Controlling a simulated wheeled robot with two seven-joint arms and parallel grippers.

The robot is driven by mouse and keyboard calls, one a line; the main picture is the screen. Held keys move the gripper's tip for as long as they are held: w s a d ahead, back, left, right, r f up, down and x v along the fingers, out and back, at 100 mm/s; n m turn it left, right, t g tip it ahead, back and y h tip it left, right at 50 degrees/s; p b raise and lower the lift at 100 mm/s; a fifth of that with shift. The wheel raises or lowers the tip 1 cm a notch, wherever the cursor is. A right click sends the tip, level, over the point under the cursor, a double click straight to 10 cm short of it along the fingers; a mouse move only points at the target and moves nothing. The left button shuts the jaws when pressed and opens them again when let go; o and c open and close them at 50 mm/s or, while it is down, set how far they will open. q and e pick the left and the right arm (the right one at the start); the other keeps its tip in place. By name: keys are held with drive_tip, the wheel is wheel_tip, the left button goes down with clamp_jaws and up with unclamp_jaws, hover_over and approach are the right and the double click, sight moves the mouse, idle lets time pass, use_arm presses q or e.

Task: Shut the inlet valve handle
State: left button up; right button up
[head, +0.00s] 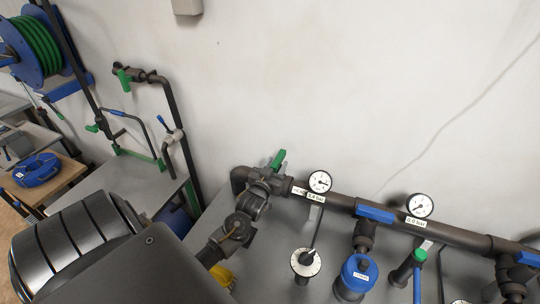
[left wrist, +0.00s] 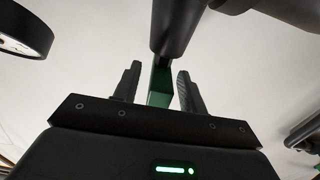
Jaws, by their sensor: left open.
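The inlet valve handle (head: 279,159) is a short green lever on the valve at the left end of the dark pipe (head: 335,198). It stands up and tilts right in the head view. In the left wrist view a green handle (left wrist: 160,88) lines up between the fingers of my left gripper (left wrist: 159,72), below a dark pipe part. The fingers are apart, with a gap on each side of the green. I cannot tell how deep it sits between them. In the head view my dark left arm fills the lower left and the fingers cannot be made out. My right gripper is not seen.
Two round gauges (head: 320,181) (head: 420,205) stand on the pipe. Right of the inlet valve are a blue handle (head: 375,213), a white dial (head: 305,262) and a blue-capped unit (head: 358,272). A gauge rim (left wrist: 22,28) shows close by at upper left in the wrist view.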

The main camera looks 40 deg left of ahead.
use_arm(q)
drive_tip(key=b+v, duration=0.2)
drive_tip(key=v, duration=0.7)
wheel_tip(320, 180, up, 13)
drive_tip(key=p, duration=1.2)
drive_tip(key=shift+f+p, duration=0.2)
drive_tip(key=shift+p, duration=0.15)
